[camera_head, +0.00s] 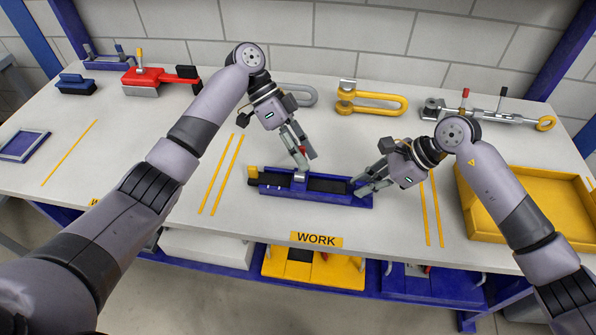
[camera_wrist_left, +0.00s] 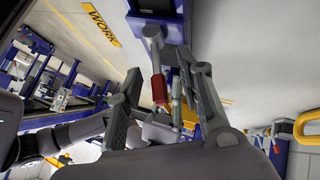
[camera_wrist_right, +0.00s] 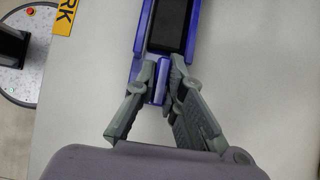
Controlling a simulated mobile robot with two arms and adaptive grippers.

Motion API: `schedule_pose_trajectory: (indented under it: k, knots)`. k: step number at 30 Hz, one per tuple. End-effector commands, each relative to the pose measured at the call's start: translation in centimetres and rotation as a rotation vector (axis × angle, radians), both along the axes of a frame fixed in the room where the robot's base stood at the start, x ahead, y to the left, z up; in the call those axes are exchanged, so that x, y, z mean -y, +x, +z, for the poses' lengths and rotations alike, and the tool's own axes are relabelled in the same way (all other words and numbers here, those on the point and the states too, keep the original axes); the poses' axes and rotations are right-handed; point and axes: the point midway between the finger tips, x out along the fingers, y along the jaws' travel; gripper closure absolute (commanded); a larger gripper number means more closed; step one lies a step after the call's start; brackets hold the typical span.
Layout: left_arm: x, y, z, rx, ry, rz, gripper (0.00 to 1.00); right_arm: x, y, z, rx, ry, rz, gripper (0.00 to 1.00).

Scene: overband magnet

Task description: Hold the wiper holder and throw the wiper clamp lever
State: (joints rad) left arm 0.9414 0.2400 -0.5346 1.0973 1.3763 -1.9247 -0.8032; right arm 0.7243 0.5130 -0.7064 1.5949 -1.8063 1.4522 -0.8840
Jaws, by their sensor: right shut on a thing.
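The blue wiper holder (camera_head: 348,198) with a black strip lies in the middle of the table, behind the WORK label. My right gripper (camera_head: 360,184) is shut on its right end; the right wrist view shows the fingers on both sides of that blue end (camera_wrist_right: 157,86). The wiper clamp lever (camera_head: 303,151) has a red grip and stands up from the holder, partly hidden by my left gripper (camera_head: 299,151). In the left wrist view the red grip (camera_wrist_left: 158,89) sits between the spread fingers of my left gripper (camera_wrist_left: 166,85). Contact there cannot be told.
A yellow tray (camera_head: 468,210) stands at the right. A yellow shackle (camera_head: 375,98), a turnbuckle-like rod (camera_head: 490,115) and a red tool (camera_head: 150,75) lie along the back. A small blue tray (camera_head: 22,146) is at the far left.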

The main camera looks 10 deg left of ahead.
Motion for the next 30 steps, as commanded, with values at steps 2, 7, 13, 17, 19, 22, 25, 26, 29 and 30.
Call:
schedule_pose_trajectory:
  k: [2, 7, 13, 17, 19, 22, 25, 26, 29, 30]
  knots:
    - [-0.1, 0.1, 0.1, 0.001, 0.0, 0.001, 0.66, 0.0, 0.1, 0.1, 0.002, 0.001, -0.001, 1.0]
    - [-1.1, 0.7, 1.3, 0.001, 0.001, 0.003, 0.66, 0.0, 0.1, 0.1, 0.002, 0.001, -0.001, 1.0]
    - [-3.5, 2.3, 4.6, 0.003, 0.0, 0.004, 0.66, 0.0, 0.1, 0.1, 0.002, 0.001, -0.001, 1.0]
    - [-5.2, 3.2, 6.5, 0.002, 0.004, 0.002, 0.66, 0.0, 0.1, 0.1, 0.002, 0.001, -0.001, 1.0]
    - [-5.7, 3.6, 7.3, 0.0, 0.003, 0.002, 0.66, 0.0, 0.1, 0.1, 0.002, 0.001, -0.001, 1.0]
    - [-6.4, 4.0, 8.1, 0.0, 0.002, 0.0, 0.66, 0.0, 0.1, 0.1, 0.002, 0.001, -0.001, 1.0]
    - [-6.8, 4.2, 8.6, 0.0, 0.002, 0.001, 0.66, 0.0, 0.1, 0.1, 0.002, 0.001, -0.001, 1.0]
    - [-6.8, 4.3, 8.7, 0.0, 0.001, 0.001, 0.66, 0.0, 0.1, 0.1, 0.002, 0.001, -0.001, 1.0]
    - [-6.9, 4.3, 8.9, 0.0, 0.0, 0.0, 0.66, 0.0, 0.1, 0.1, 0.002, 0.001, -0.001, 1.0]
    - [-6.9, 4.3, 9.0, 0.0, 0.0, 0.0, 0.66, 0.0, 0.1, 0.1, 0.002, 0.001, -0.001, 1.0]
